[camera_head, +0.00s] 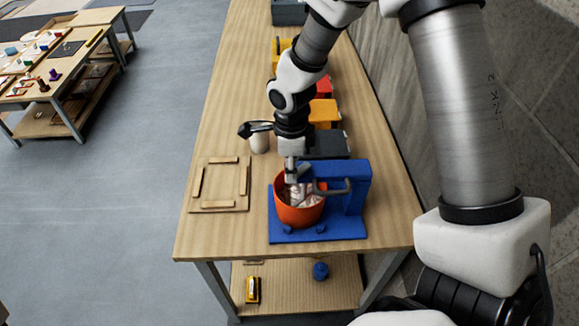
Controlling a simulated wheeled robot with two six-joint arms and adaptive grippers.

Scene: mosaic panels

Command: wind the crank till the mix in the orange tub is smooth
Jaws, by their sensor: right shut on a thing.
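The orange tub (299,214) stands on the blue base of a mixer stand (357,190) near the front of the workbench. A mottled pale mix (304,196) shows inside it; its left part is hidden by my gripper. The grey crank (338,188) reaches from the blue stand leftward over the tub. My right gripper (291,178) points down over the tub and is shut on the crank's end, though the fingertips are small and partly hidden. My left gripper is out of view.
A wooden board with strips (220,184) lies left of the mixer. A pale cup (260,142) stands behind. Yellow, red and dark bins (324,112) line the bench's right side by the wall. A lower shelf (290,284) holds small items.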

